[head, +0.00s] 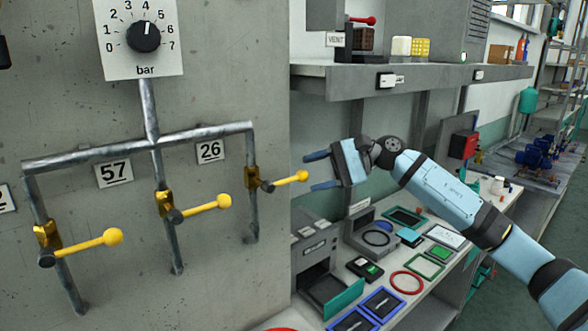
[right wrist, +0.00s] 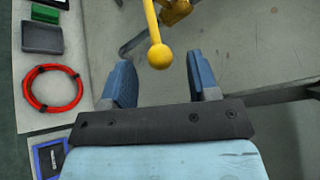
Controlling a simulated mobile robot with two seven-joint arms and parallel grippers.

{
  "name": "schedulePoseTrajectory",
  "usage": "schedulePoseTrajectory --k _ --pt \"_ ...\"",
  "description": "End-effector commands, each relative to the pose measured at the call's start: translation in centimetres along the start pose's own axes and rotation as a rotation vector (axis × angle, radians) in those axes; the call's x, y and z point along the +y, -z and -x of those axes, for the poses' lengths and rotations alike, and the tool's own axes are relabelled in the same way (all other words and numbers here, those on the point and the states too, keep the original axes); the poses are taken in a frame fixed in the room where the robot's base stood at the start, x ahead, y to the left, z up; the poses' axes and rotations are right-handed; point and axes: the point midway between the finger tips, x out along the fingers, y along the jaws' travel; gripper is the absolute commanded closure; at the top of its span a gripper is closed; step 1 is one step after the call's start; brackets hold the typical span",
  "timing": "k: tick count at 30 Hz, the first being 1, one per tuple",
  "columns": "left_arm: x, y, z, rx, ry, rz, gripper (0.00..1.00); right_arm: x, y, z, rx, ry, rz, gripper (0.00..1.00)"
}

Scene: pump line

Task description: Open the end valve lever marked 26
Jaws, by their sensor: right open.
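The number plate 26 (head: 210,151) is on the grey wall, left of the rightmost pipe branch. That branch carries a brass valve (head: 252,178) with a yellow lever (head: 285,182) that points right and slightly up, across the pipe, and ends in a ball knob. My right gripper (head: 312,171) is open just right of the knob, its blue fingers pointing left. In the right wrist view the yellow knob (right wrist: 160,57) lies between the fingertips of the open gripper (right wrist: 162,75), with no contact visible. My left gripper is not in view.
Two other yellow levers, the middle one (head: 205,208) and the left one (head: 88,245), sit on the neighbouring branches near plate 57 (head: 114,172). A pressure dial (head: 145,37) is above. A workbench with a red ring (head: 406,282) and trays stands below my right arm.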

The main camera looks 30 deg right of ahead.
Motion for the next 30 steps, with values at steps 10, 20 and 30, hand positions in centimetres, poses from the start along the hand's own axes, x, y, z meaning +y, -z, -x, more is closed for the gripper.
schedulePoseTrajectory --k 10,20,30 --pt "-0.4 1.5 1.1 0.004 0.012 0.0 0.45 -0.1 0.0 -4.6 -0.001 0.001 -0.002 0.45" --pt "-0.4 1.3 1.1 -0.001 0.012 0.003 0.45 0.1 0.0 -5.1 -0.001 0.001 -0.002 0.45" --pt "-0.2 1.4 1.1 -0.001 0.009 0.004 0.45 0.1 0.0 -5.0 0.0 0.001 -0.002 1.0"
